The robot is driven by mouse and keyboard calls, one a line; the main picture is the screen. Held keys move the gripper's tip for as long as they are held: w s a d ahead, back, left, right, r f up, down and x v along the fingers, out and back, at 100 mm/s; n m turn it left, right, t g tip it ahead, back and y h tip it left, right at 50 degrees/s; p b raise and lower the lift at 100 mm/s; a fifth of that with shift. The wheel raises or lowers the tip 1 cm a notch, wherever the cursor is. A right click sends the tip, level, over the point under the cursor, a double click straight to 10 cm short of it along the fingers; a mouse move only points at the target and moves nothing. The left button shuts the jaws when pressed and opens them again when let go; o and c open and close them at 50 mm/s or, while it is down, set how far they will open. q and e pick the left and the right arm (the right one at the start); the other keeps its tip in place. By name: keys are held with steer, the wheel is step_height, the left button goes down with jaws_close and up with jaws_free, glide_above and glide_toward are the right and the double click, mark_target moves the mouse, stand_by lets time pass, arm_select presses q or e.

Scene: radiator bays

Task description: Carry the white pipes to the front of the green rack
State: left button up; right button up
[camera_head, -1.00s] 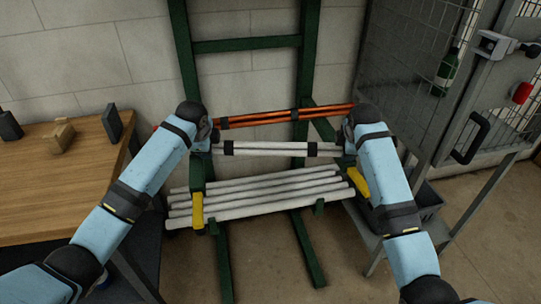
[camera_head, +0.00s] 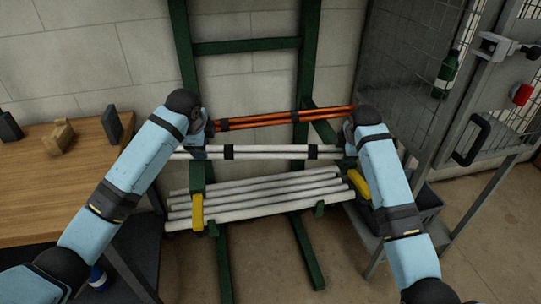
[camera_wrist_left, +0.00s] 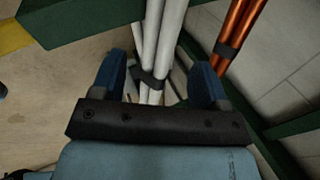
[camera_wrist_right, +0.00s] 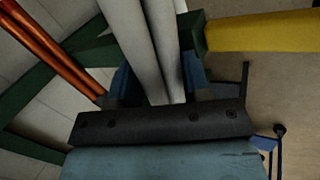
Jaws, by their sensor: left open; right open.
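The white pipes (camera_head: 270,152), a bundle with black bands, lie level across the green rack (camera_head: 250,45) below the orange pipes. My left gripper is mostly hidden behind its own wrist in the head view, near the bundle's left part. In the left wrist view my left gripper (camera_wrist_left: 157,76) is open, with the white pipes (camera_wrist_left: 165,45) and a black band between its blue fingers. My right gripper (camera_wrist_right: 158,75) is open, with the white pipes (camera_wrist_right: 150,40) between its fingers near the bundle's right end. Contact with the pipes cannot be told.
Orange pipes (camera_head: 290,116) lie on the rack just above the white ones. Several loose grey-white pipes (camera_head: 260,196) lie lower, with yellow stops (camera_head: 197,210) at the front. A wooden table (camera_head: 50,190) stands at left, a mesh cage (camera_head: 410,80) at right.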

steer(key=shift+s+a+f+g, duration=0.1)
steer(key=shift+s+f+g, duration=0.1)
steer(key=shift+f, duration=0.5)
steer(key=shift+s+a+f+g, duration=0.1)
steer(key=shift+s+f, duration=0.1)
steer(key=shift+f, duration=0.45)
steer(key=shift+r, duration=0.5)
arm_select(q)
step_height(320, 180, up, 2)
steer(key=shift+s+r, duration=0.1)
steer(key=shift+r, duration=0.15)
arm_select(e)
steer(key=shift+o, duration=0.5)
steer(key=w+v, duration=0.1)
steer(key=v, duration=0.8)
steer(key=shift+d+r, duration=0.15)
steer(key=shift+r, duration=0.2)
steer(key=shift+s, duration=0.1)
